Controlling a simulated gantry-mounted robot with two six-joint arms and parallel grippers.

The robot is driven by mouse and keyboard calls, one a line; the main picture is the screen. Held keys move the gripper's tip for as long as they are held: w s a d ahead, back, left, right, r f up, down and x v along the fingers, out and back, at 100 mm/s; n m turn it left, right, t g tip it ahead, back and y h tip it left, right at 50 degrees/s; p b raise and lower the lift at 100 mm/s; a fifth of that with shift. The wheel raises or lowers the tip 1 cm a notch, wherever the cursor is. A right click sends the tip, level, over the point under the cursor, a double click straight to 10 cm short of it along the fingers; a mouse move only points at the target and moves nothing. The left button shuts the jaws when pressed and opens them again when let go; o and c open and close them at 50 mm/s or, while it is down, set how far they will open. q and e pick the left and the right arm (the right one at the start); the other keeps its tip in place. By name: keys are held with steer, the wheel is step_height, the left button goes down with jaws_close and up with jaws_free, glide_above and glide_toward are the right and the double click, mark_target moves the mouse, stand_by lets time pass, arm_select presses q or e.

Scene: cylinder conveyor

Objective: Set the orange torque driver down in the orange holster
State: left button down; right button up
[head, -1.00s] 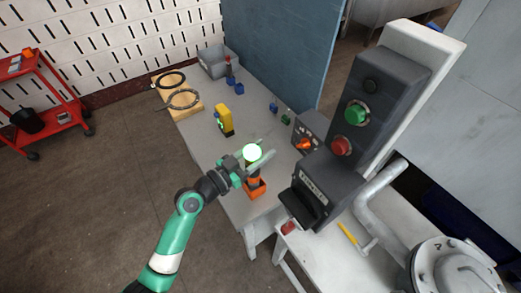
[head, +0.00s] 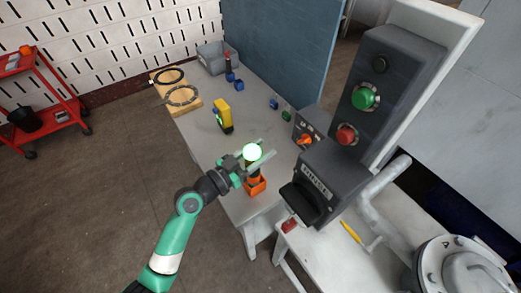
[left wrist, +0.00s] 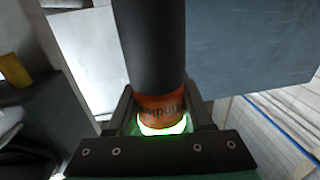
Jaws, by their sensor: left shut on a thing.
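My left gripper (head: 250,165) is shut on the torque driver (left wrist: 158,104), seen in the left wrist view as a dark cylinder with a lettered orange band between the fingers and a white-green glow at its end. In the head view the driver's glowing round top (head: 252,152) shows at the fingers. The orange holster (head: 257,187) is a small open box on the near end of the grey table, directly below the gripper. The driver looks upright, with its lower part at or over the holster. The fingers partly hide it, and I cannot tell how deep it sits. My right gripper is out of view.
A yellow tool (head: 223,114) stands on the grey table (head: 197,135) behind the holster. Dark rings on a wooden board (head: 193,104), a grey bin (head: 211,57) and small blue and green parts lie farther back. A control box with buttons (head: 352,120) stands close on the right.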

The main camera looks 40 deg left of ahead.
arm_select(q)
steer(key=shift+f+b, duration=0.35)
steer(key=shift+c, duration=1.1)
jaws_free()
steer(key=shift+f, duration=0.1)
steer(key=shift+s+a, duration=0.1)
steer(key=shift+s, duration=0.25)
steer(key=s, duration=1.1)
steer(key=shift+a, duration=0.45)
steer(key=shift+w, duration=0.1)
